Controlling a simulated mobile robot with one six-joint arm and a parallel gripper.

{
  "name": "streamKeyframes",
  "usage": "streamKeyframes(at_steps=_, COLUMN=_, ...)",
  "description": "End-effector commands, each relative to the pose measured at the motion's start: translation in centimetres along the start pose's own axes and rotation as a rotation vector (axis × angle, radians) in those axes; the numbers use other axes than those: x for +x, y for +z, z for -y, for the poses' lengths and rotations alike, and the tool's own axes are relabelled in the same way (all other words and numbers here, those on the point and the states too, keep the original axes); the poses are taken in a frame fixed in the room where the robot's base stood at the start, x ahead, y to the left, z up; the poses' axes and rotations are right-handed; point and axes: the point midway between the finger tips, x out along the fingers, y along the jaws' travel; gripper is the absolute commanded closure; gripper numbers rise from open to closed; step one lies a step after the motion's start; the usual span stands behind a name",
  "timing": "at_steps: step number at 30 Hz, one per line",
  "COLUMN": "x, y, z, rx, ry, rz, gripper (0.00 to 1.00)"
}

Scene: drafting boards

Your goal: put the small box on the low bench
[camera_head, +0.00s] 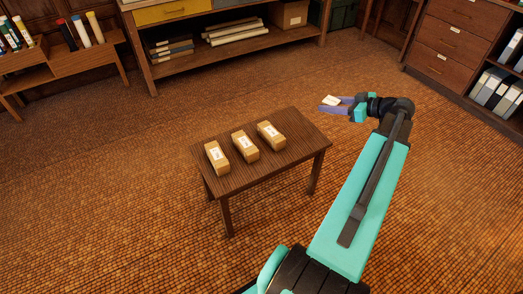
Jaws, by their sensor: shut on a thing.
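My gripper (334,105) is at the upper right of the small wooden table, raised in the air, with its purple jaws shut on a small box (330,100). The box shows a pale top, and its lower part is mostly hidden by the jaws. The low bench (294,160) is a dark brown wooden table in the middle of the view. Three tan boxes with white labels stand in a row on its left and middle: a left one (217,158), a middle one (245,147) and a right one (271,136). The held box is apart from the bench.
The bench top's right end is bare. A long shelf (225,42) with a yellow drawer stands at the back. A side table (80,58) with rolled tubes is at the left back. Drawers (445,48) and binders are at the right. The tiled floor around the bench is clear.

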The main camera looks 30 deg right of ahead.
Motion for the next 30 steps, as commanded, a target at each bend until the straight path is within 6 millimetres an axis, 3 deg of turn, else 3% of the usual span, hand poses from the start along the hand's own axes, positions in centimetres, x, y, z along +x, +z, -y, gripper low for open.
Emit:
streamKeyframes(at_steps=1, x=1.4, y=2.0, z=0.4, rx=0.009, ry=0.016, rz=0.0, gripper=0.83)
streamKeyframes(at_steps=21, x=12.2, y=18.0, z=2.0, rx=0.114, ry=0.271, rz=0.0, gripper=0.83)
streamKeyframes(at_steps=25, x=13.3, y=20.4, z=2.3, rx=0.131, ry=0.311, rz=0.0, gripper=0.83)
streamKeyframes(at_steps=30, x=14.1, y=21.9, z=2.5, rx=0.141, ry=0.34, rz=0.0, gripper=0.83)
